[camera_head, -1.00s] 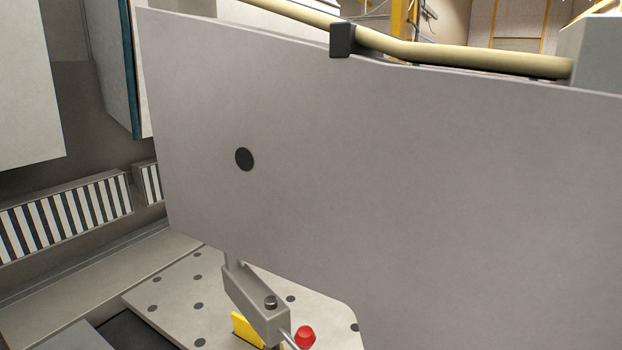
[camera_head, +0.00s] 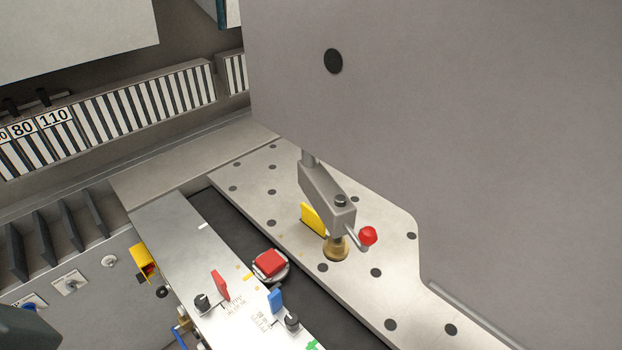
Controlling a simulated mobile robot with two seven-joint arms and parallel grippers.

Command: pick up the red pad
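The red pad (camera_head: 270,262) is a small square red block. It sits on a round pale metal base at the edge of the dark strip, below the middle of the head view. Its top is uncovered and nothing touches it from above. Neither gripper's fingers are in view. A dark shape cut off at the lower left corner may be part of my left arm, but I cannot tell.
Close by are a red tab (camera_head: 219,285), a blue tab (camera_head: 275,301) and a black knob (camera_head: 202,302). A clamp arm (camera_head: 327,197) with a red ball knob (camera_head: 368,236) stands right of the pad. A large grey panel (camera_head: 450,120) fills the upper right.

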